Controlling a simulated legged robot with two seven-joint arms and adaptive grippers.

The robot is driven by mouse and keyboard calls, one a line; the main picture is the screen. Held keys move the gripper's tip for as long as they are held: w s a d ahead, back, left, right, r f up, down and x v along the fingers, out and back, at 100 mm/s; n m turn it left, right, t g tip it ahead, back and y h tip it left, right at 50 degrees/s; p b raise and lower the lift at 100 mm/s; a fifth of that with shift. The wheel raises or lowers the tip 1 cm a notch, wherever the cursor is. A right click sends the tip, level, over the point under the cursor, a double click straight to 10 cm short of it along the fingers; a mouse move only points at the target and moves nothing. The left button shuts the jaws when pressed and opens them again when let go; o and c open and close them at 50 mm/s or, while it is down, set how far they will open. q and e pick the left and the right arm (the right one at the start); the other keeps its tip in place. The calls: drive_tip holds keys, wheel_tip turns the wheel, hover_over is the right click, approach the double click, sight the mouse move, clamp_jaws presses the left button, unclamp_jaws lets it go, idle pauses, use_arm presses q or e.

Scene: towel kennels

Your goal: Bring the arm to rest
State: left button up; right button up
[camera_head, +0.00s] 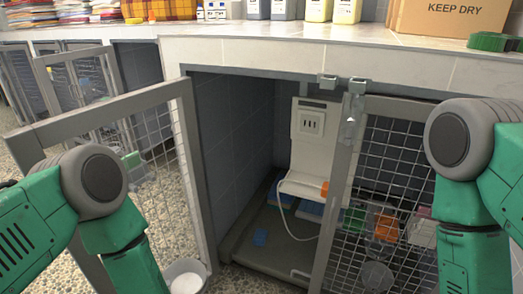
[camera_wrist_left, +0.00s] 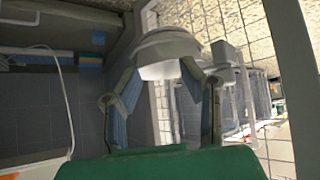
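My two green arms come in from the left and right edges of the head view, bent at grey elbow joints; neither gripper shows there. In the left wrist view my left gripper (camera_wrist_left: 162,82) has its two fingers spread apart. A pale bucket-like object (camera_wrist_left: 168,48) lies just beyond the fingertips; I cannot tell whether they touch it. No item is clearly held. My right gripper is out of view.
An open mesh door (camera_head: 196,160) stands left of the kennel opening. A second mesh door (camera_head: 345,190) is at the right. A pale bucket (camera_head: 187,277) stands by the left door. A tiled counter (camera_head: 300,52) runs above, with a cardboard box (camera_head: 440,18).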

use_arm(q)
drive_tip(key=s+a+r+m+g+h, duration=0.15)
drive_tip(key=s+a+g, duration=0.25)
drive_tip(key=s, duration=0.7)
drive_tip(key=s+a+r+m+g+h, duration=0.1)
drive_tip(key=s+a+r+m+g, duration=0.25)
drive_tip(key=s, duration=0.75)
wheel_tip(320, 180, up, 15)
drive_tip(key=a+p, duration=0.1)
drive_tip(key=p, duration=1.5)
drive_tip(key=shift+s+n, duration=0.3)
drive_tip(key=shift+s, duration=0.05)
drive_tip(key=shift+f+g, duration=0.1)
drive_tip(key=shift+g, duration=0.15)
